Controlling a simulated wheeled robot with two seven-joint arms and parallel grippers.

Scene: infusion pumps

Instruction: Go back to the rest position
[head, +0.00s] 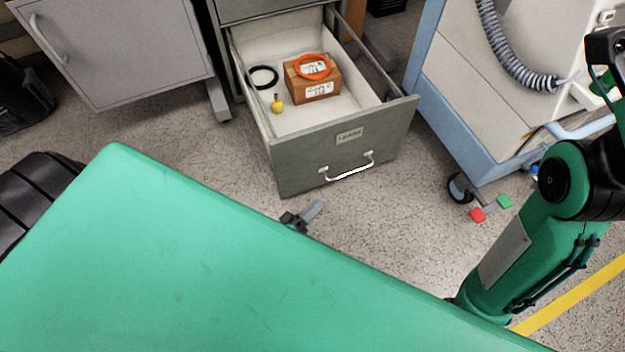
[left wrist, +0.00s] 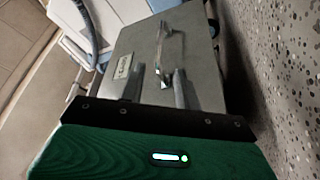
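My left gripper (head: 311,212) shows small in the head view, beyond the edge of a green surface and in front of the open drawer (head: 345,150). In the left wrist view its two grey fingers (left wrist: 160,72) stand apart with nothing between them. The drawer front (left wrist: 133,60) and its metal handle (left wrist: 163,40) lie ahead of the fingers, and the gripper looks clear of the handle. My right arm (head: 515,250) is at the right of the head view; its gripper cannot be made out.
The drawer holds a brown box (head: 312,90) with an orange ring (head: 313,67) on it, a black ring (head: 263,78) and a small yellow item (head: 277,104). A grey cabinet (head: 125,60) stands left, a blue-and-white wheeled machine (head: 480,90) right.

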